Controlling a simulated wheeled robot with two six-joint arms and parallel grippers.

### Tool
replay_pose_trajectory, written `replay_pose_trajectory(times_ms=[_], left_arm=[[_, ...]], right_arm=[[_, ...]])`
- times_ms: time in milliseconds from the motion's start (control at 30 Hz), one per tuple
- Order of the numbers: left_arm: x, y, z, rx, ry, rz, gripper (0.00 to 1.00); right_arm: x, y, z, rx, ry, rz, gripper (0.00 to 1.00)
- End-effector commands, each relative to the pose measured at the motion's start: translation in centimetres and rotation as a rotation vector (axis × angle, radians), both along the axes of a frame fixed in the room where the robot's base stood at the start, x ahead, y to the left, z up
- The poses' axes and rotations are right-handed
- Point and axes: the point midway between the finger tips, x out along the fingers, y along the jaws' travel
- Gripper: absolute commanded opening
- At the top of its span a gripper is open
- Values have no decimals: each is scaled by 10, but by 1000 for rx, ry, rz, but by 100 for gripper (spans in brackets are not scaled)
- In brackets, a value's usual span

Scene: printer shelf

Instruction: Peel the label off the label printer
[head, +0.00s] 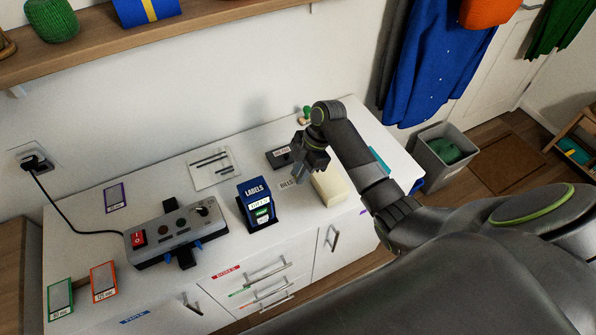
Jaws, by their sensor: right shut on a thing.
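My right gripper (299,173) reaches in from the right over the worktop, its fingertips pointing down and shut. A small white label reading "BILLS" (286,184) shows right at the fingertips, and the gripper is shut on it. A cream block-shaped device (331,187), which looks like the label printer, stands just right of the label, partly behind my wrist. Whether the label still touches the device is hidden by the fingers. My left gripper is not in view.
A blue "LABELS" holder (256,199) stands left of the gripper. A dark block (279,157) lies behind it. A grey corded box with a red switch (172,232) is further left. The worktop (160,180) has free room between them. A bin (440,153) stands on the floor.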

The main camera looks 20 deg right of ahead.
Motion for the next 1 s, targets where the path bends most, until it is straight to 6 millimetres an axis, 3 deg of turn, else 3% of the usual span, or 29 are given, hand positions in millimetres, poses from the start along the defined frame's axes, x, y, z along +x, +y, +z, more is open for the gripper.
replay_pose_trajectory(times_ms=[367,1000], left_arm=[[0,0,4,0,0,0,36],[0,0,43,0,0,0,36]], right_arm=[[0,0,5,0,0,0,0],[0,0,44,0,0,0,0]])
